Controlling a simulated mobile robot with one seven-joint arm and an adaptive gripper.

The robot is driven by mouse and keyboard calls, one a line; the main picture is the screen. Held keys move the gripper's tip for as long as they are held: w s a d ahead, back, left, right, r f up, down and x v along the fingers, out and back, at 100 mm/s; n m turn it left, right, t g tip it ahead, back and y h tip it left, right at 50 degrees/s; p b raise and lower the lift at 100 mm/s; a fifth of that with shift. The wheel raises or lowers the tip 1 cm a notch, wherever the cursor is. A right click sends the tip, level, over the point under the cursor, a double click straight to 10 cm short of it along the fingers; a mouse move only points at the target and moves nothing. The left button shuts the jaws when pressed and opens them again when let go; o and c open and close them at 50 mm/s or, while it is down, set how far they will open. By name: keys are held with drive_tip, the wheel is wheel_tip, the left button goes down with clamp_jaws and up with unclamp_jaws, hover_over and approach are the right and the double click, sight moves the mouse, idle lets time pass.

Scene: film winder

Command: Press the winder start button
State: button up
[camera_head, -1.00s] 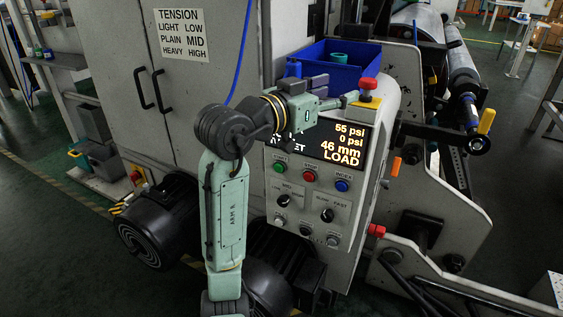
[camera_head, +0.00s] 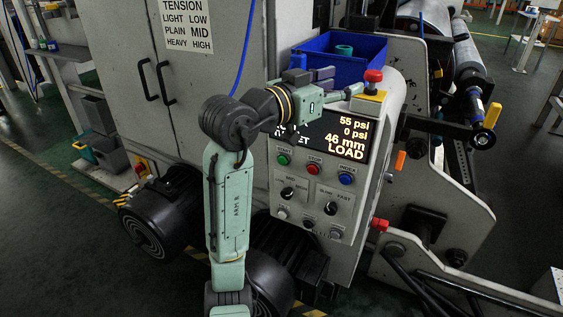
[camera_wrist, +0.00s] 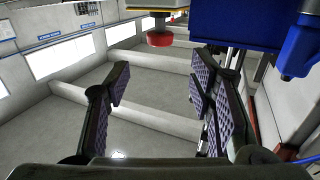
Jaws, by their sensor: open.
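The green start button (camera_head: 283,159) is at the left of the top button row on the grey control panel, under a START label. It is below the lit display, and nothing covers it. My gripper (camera_head: 356,90) is in front of the machine, above the display's top right and well above the start button. In the head view it points right, close to a red mushroom button (camera_head: 373,75) on a yellow box. In the wrist view my gripper (camera_wrist: 158,88) has its two fingers wide apart with nothing between them. The start button is not in the wrist view.
A red stop button (camera_head: 314,169) and a blue index button (camera_head: 347,179) share the start button's row. Knobs sit below them. A blue bin (camera_head: 347,69) stands on top behind my gripper. A red knob (camera_head: 380,224) sticks out at the panel's lower right.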

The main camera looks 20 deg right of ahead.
clamp_jaws()
idle(0.4)
idle(1.2)
